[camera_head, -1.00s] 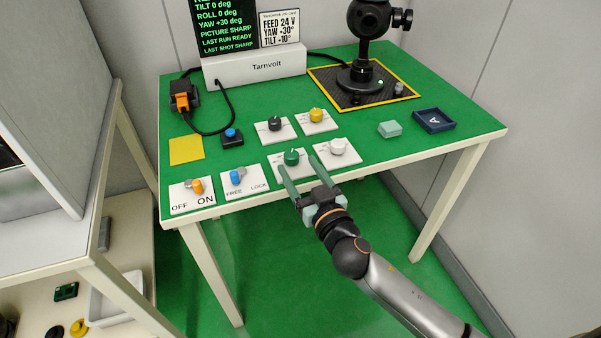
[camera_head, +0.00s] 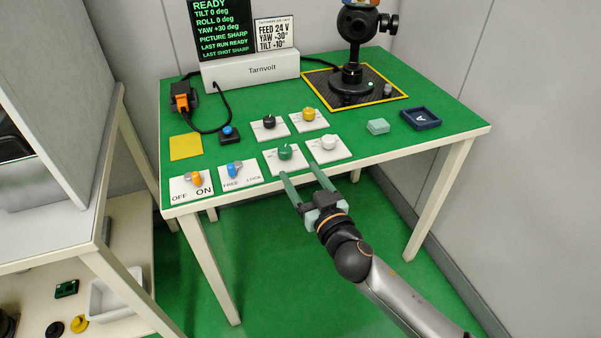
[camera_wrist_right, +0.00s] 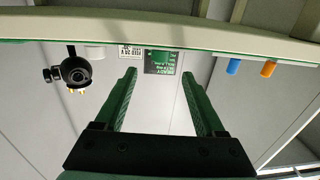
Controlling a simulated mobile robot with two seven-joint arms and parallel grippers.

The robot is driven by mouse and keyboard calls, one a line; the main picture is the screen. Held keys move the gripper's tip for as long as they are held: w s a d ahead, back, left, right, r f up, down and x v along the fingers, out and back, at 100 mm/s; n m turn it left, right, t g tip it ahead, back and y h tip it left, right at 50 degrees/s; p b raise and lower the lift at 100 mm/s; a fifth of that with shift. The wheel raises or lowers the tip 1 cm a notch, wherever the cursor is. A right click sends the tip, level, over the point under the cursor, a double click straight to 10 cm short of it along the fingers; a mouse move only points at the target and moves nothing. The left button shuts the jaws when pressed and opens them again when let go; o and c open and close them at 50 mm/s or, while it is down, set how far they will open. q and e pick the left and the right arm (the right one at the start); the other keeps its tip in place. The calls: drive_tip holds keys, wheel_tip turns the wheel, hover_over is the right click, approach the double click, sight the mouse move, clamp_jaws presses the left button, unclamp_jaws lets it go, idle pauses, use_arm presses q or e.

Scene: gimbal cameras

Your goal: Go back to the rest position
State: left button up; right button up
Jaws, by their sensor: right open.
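My right gripper (camera_head: 302,180) is open and empty at the front edge of the green table (camera_head: 345,110). Its two green fingers point toward the green knob (camera_head: 285,152) and the white knob (camera_head: 329,142) on their white plates. In the right wrist view the gripper (camera_wrist_right: 158,85) shows its fingers spread with nothing between them. The table edge (camera_wrist_right: 200,35) crosses the top of that view. My left gripper is not in view.
The table also bears an orange switch (camera_head: 195,178), a blue switch (camera_head: 234,167), the Tarnvolt box (camera_head: 255,70), a black gimbal camera (camera_head: 352,75), a mint block (camera_head: 378,126) and a navy tray (camera_head: 421,118). A grey-topped bench stands at left. Floor is clear in front.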

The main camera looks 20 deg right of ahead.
drive_tip(key=s+f+n+g+y, duration=0.1)
drive_tip(key=s+f+g, duration=0.8)
drive_tip(key=s+f, duration=1.3)
use_arm(q)
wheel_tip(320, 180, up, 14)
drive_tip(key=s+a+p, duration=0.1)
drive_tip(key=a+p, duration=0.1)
drive_tip(key=p, duration=1.6)
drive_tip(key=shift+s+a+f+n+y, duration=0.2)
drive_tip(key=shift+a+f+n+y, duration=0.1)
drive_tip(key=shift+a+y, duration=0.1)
use_arm(e)
wheel_tip(320, 180, up, 14)
drive_tip(key=s+d, duration=0.1)
drive_tip(key=s, duration=0.2)
drive_tip(key=shift+d+t+h, duration=0.3)
drive_tip(key=shift+d+h, duration=0.05)
drive_tip(key=shift+h, duration=0.05)
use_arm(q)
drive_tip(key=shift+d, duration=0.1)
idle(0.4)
